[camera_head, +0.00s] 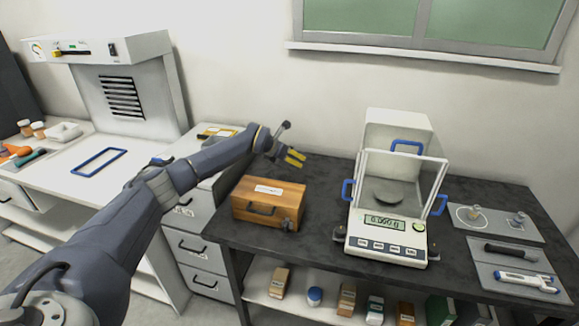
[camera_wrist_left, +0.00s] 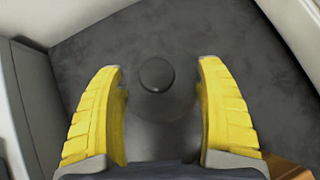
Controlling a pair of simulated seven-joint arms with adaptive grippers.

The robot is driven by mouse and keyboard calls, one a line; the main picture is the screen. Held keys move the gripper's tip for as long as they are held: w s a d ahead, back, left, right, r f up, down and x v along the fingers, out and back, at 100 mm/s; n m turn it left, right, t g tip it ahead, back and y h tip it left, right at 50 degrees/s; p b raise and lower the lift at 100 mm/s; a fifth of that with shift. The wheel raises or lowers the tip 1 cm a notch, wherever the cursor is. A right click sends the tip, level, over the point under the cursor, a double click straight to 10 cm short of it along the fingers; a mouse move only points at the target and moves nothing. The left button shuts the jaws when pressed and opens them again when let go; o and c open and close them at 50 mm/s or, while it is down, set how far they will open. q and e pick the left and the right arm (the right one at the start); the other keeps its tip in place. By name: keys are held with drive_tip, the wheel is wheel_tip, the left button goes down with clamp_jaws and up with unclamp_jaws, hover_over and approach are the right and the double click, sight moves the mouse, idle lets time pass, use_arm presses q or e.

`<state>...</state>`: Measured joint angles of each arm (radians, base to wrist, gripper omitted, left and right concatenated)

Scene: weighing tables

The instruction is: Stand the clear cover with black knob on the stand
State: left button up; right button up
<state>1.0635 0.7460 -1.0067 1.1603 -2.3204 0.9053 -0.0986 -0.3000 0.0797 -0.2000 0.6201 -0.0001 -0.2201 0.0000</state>
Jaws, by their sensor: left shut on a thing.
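My left gripper (camera_head: 296,157) is above the back of the dark table, behind the wooden box. In the left wrist view its yellow fingers (camera_wrist_left: 162,115) stand apart on both sides of a clear, faintly visible body, the clear cover. The cover's round black knob (camera_wrist_left: 156,74) shows just beyond the fingertips against the dark table top. In the head view the cover cannot be made out at the gripper. I cannot identify the stand with certainty in either view. My right gripper is not in view.
A wooden box (camera_head: 268,203) stands on the dark table's left end. A balance (camera_head: 387,240) with open blue-handled glass doors stands at the middle. Grey mats (camera_head: 452,221) with small weights and tools lie at the right. Dark table top (camera_head: 325,190) is bare between box and balance.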

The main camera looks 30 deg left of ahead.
use_arm(q)
drive_tip(key=shift+f, duration=1.95)
drive_tip(key=shift+f, duration=0.15)
drive_tip(key=o, duration=1.3)
drive_tip(key=shift+o, duration=0.2)
drive_tip(key=shift+s+a+r, duration=0.1)
drive_tip(key=shift+s+r, duration=0.2)
drive_tip(key=shift+r, duration=0.15)
drive_tip(key=v, duration=1.1)
drive_tip(key=shift+s, duration=0.1)
